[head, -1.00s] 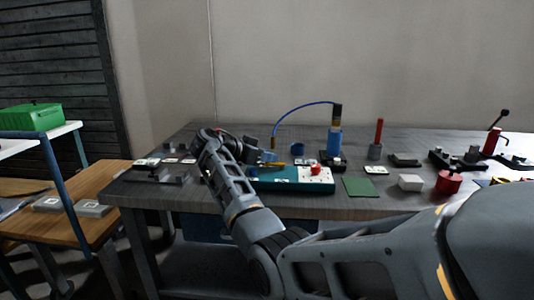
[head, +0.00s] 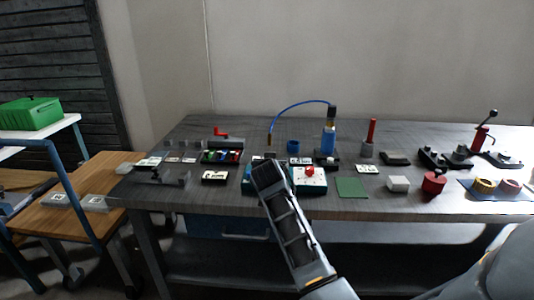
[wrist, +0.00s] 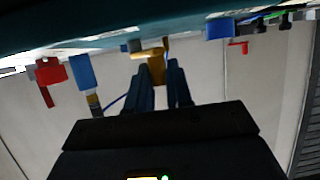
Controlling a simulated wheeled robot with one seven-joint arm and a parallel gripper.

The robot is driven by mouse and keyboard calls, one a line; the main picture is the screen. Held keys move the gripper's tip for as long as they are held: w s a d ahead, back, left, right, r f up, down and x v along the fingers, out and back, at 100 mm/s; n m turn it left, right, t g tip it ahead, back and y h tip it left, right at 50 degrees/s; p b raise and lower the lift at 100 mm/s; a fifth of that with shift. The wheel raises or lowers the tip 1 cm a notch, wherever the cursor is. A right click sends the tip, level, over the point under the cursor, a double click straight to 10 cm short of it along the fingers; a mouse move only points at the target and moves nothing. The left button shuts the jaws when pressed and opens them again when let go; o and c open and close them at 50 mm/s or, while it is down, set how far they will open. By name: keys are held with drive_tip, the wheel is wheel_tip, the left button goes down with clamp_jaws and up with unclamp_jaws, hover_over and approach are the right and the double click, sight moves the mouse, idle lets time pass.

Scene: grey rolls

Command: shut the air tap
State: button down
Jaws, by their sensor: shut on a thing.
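The teal box (head: 312,188) stands near the front edge of the grey workbench, with a white plate and a red knob (head: 310,170) on its right part. My arm's end covers its left part in the head view, so my gripper's fingertips are hidden there. In the wrist view my gripper (wrist: 161,78) has its two fingers on a yellow, brass-like piece (wrist: 155,58), which I take for the air tap's handle, close to the teal surface (wrist: 110,25). The fingers are shut on it. The tap's exact angle cannot be told.
A blue hose (head: 300,106) arches behind to a blue bottle (head: 328,140). A red crank (head: 220,132) stands left over a rack of coloured pieces (head: 222,156). A green square (head: 352,187), white block (head: 398,184) and red pot (head: 433,183) lie right.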

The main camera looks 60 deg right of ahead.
drive_tip(key=s+n+t+y+p, duration=0.1)
drive_tip(key=p, duration=0.1)
drive_tip(key=s+n+t+y+p, duration=0.1)
drive_tip(key=n+t, duration=0.1)
drive_tip(key=shift+d+r+p, duration=0.15)
drive_tip(key=shift+d+p, duration=0.05)
drive_tip(key=shift+p, duration=0.2)
drive_tip(key=shift+s+d+n+t+y, duration=0.1)
drive_tip(key=shift+s+n+t+y, duration=0.1)
drive_tip(key=shift+n+t+y, duration=0.45)
drive_tip(key=shift+s+d+n+t+y, duration=0.1)
drive_tip(key=shift+s+n+t+y, duration=0.1)
drive_tip(key=shift+n+t+y, duration=0.45)
drive_tip(key=shift+s+n, duration=0.1)
drive_tip(key=shift+n, duration=0.3)
drive_tip(key=c, duration=1.1)
unclamp_jaws()
drive_tip(key=shift+a, duration=0.1)
